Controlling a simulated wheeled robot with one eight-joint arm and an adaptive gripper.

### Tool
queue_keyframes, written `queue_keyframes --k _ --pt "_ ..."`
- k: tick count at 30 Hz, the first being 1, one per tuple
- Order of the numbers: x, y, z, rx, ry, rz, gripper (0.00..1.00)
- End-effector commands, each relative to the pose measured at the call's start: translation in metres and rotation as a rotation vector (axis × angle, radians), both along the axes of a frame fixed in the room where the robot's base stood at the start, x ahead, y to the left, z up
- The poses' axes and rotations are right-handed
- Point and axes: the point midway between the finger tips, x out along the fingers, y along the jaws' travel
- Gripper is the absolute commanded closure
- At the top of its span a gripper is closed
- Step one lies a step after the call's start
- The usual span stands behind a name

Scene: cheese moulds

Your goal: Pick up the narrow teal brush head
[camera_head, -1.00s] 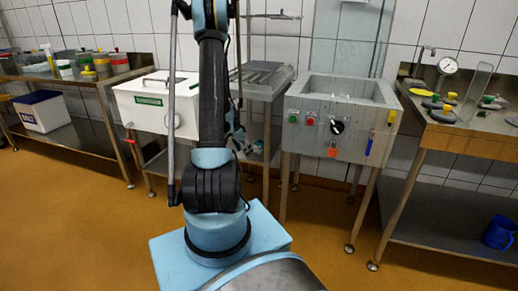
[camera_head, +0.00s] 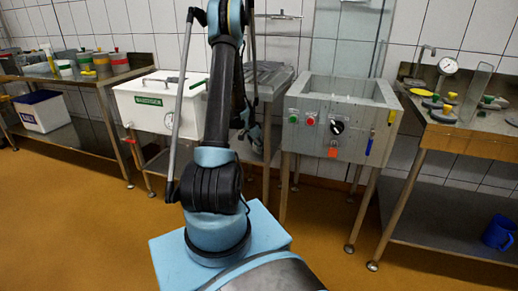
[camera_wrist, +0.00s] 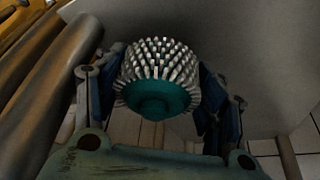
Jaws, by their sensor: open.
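The teal brush head (camera_wrist: 158,92) shows in the wrist view as a round teal body with rows of pale bristles. It is between the two fingers of my gripper (camera_wrist: 160,78), with one finger on each side. The fingers are open, and I cannot tell whether either touches it. What supports the brush head is not clear. In the head view my gripper (camera_head: 248,128) is partly hidden behind my arm, in front of the gap between the white vat and the grey sink unit. The brush head cannot be made out there.
A white vat (camera_head: 150,112) stands left of my arm and a steel sink unit (camera_head: 338,120) right of it. A grey panel (camera_wrist: 230,45) is close behind the brush head. The ochre floor is clear.

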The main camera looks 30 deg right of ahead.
Motion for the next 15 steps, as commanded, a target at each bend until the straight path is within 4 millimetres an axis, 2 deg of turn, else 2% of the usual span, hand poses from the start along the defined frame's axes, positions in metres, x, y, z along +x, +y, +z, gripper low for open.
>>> queue_keyframes --k 6,11,12,15 --pt "-0.0004 -0.0003 -0.001 0.0 0.001 0.0 0.36" --pt "-0.0004 -0.0003 -0.001 0.0 0.001 0.0 0.72" --pt "-0.0004 -0.0003 -0.001 0.0 0.001 0.0 0.77" --pt "-0.0004 -0.0002 -0.0008 0.0 0.001 0.0 0.77"
